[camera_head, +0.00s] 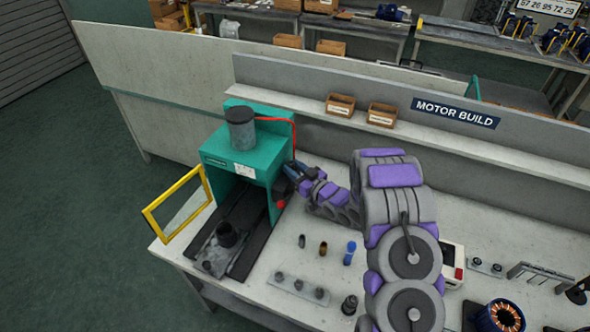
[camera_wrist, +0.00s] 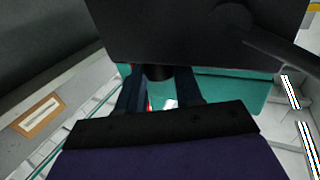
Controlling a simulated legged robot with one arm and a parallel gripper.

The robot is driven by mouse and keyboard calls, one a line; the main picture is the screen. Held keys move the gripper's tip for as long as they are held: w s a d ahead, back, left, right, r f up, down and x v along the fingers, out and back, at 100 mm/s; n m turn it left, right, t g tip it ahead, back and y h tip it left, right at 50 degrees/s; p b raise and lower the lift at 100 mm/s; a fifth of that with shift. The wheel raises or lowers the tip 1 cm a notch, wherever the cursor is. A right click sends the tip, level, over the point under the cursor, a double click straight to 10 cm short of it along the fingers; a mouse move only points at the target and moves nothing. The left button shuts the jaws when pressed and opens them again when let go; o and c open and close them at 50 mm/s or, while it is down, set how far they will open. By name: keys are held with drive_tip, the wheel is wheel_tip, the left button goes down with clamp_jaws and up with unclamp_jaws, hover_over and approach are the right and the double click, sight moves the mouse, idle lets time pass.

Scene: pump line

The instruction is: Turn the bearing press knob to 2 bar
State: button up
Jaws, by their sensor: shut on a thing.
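The green bearing press (camera_head: 215,148) stands on the left end of the bench, with a grey cylinder (camera_head: 241,130) on top. My gripper (camera_head: 287,181) reaches its right side from the right. In the wrist view my gripper (camera_wrist: 158,92) has its two blue fingers closed on a short black knob (camera_wrist: 158,72), one finger on each side. The knob's markings and any pressure reading are not legible. In the head view the knob is hidden by my gripper and the dark parts there. A red button (camera_head: 281,204) shows just below my gripper.
A yellow-framed guard door (camera_head: 178,204) stands open left of the press. Small parts, including a blue one (camera_head: 349,253), stand on the bench right of the press. Two cardboard bins (camera_head: 341,104) sit on the back ledge. A large black shape (camera_wrist: 200,30) fills the wrist view's top.

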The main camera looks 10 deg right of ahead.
drive_tip(key=shift+w+r, duration=0.1)
idle(0.4)
drive_tip(key=o, duration=1)
drive_tip(key=shift+o, duration=0.2)
drive_tip(key=v, duration=1.7)
drive_tip(key=shift+s, duration=0.25)
drive_tip(key=shift+w+f, duration=0.1)
drive_tip(key=shift+f, duration=0.15)
